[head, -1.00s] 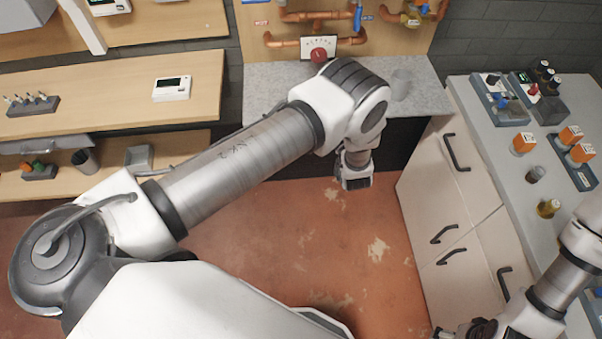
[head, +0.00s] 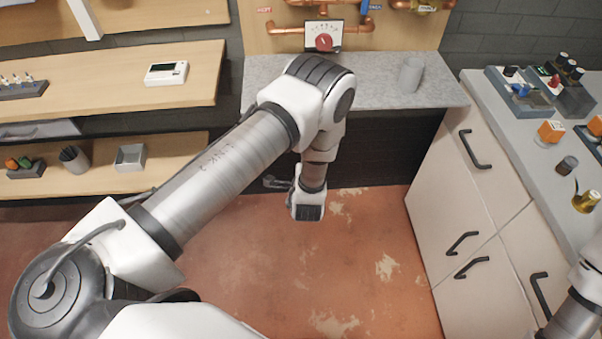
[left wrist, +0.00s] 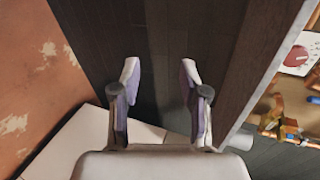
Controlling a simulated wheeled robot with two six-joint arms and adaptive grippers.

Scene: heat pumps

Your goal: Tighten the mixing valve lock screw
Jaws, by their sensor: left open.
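The mixing valve shows as a red knob (head: 323,42) on a white scale plate (head: 312,28) among copper pipes at the back. The red knob also shows at the right edge of the left wrist view (left wrist: 297,57). I cannot make out the lock screw. My left gripper (left wrist: 158,75) is open and empty, its two fingers apart before the dark space under the worktop. In the head view the left gripper (head: 276,182) is small and partly hidden by my wrist, below the worktop edge. Only part of my right arm shows at bottom right; its gripper is out of frame.
A grey worktop (head: 385,95) below the valve carries a grey cup (head: 411,75). Wooden shelves (head: 110,95) at left hold a white device (head: 166,73) and small containers. A white cabinet (head: 470,215) stands at right with several items on top. The floor between is free.

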